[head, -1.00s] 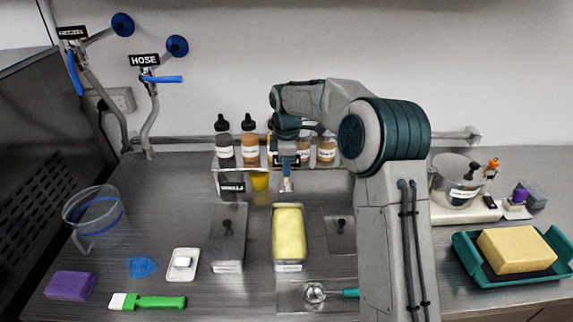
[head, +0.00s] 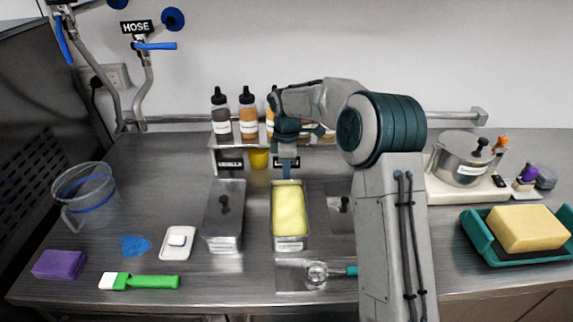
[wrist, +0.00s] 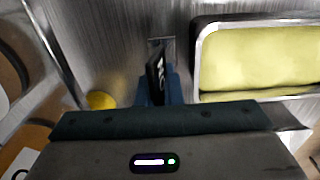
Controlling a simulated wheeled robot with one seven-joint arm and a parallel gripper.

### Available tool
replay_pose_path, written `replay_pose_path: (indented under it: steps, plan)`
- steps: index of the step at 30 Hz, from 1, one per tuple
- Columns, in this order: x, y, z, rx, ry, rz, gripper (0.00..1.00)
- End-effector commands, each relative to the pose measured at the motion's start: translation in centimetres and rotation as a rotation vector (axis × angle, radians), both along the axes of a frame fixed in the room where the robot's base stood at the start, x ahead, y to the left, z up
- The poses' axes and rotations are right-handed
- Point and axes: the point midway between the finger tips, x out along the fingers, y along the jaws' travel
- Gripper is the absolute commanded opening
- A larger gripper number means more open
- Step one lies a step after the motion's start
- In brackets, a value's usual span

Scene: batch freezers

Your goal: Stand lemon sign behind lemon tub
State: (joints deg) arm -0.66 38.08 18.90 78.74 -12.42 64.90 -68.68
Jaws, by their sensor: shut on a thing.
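The lemon tub (head: 290,243) is an open steel pan of pale yellow ice cream on the counter. Its edge and yellow contents show at the right of the wrist view (wrist: 258,58). My gripper (head: 286,172) is just behind the tub's far end, pointing down. It is shut on the small black lemon sign (wrist: 155,70), seen nearly edge-on between the fingers in the wrist view. The sign is upright and beside the tub's end, apart from it. In the head view the gripper mostly covers the sign, and whether its foot touches the counter cannot be told.
The vanilla sign (head: 230,164) stands behind a lidded tub (head: 222,232) on the left. A yellow cup (head: 258,158) is close to the gripper's left. A rack with several bottles (head: 247,113) stands behind. Another lidded tub (head: 340,212) is partly hidden by my arm.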

Motion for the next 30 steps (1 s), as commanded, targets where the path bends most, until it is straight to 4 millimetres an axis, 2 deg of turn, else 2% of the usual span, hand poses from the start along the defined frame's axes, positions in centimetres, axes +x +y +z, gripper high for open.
replay_pose_path:
  steps: [8,12,17,18,21,30]
  plan:
    - [0.01,0.01,-0.16,0.000,-0.001,0.000,0.00]
    - [0.01,0.01,-0.15,0.000,-0.001,0.000,0.32]
    - [0.01,0.01,-0.15,0.000,0.000,0.000,0.32]
    - [0.00,0.01,-0.18,0.000,0.000,0.000,0.35]
    - [0.00,0.01,-0.18,0.000,0.000,0.000,0.57]
    - [0.00,0.01,-0.09,0.000,0.000,0.000,0.57]
